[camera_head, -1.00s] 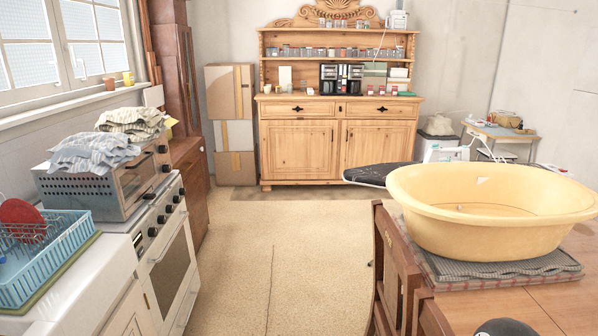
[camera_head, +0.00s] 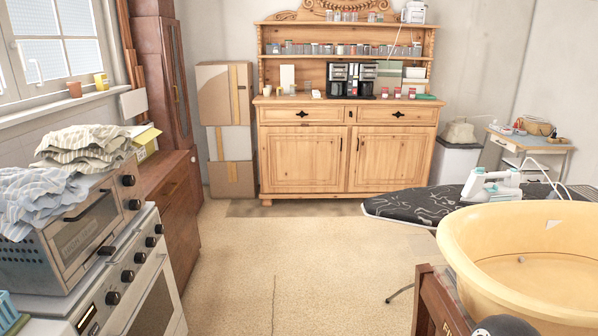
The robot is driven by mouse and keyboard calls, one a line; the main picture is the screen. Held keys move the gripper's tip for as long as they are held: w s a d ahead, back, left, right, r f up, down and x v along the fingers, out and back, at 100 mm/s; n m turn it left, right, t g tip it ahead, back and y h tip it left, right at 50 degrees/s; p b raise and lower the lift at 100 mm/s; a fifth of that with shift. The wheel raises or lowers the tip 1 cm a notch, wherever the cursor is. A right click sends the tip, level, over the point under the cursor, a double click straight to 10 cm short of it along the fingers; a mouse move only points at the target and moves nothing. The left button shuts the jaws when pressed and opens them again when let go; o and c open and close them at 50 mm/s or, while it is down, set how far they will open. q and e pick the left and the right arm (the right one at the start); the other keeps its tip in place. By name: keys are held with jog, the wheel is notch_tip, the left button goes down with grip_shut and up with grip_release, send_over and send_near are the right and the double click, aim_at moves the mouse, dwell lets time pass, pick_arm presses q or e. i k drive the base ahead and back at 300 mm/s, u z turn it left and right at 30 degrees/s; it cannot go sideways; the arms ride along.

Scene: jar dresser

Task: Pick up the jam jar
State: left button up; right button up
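A wooden dresser (camera_head: 300,115) stands against the back wall. Several small jars with red on them stand on its counter right of the coffee machine, among them one jar (camera_head: 397,92). More small jars (camera_head: 300,48) line the shelf above, and others stand on the top shelf. They are too small and far away to tell which is the jam jar. Neither gripper is in view. A dark rounded part of mine shows at the bottom right edge.
Bare floor (camera_head: 280,260) lies between me and the dresser. A stove (camera_head: 150,290) and a cabinet stand at left. An ironing board (camera_head: 400,207) with an iron juts in at right, behind a yellow tub (camera_head: 470,240) on a table.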

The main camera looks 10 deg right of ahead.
aim_at(397, 91)
jog(key=z, duration=0.05)
jog(key=i, duration=5.45)
jog(key=z, duration=1.6)
jog(key=i, duration=0.95)
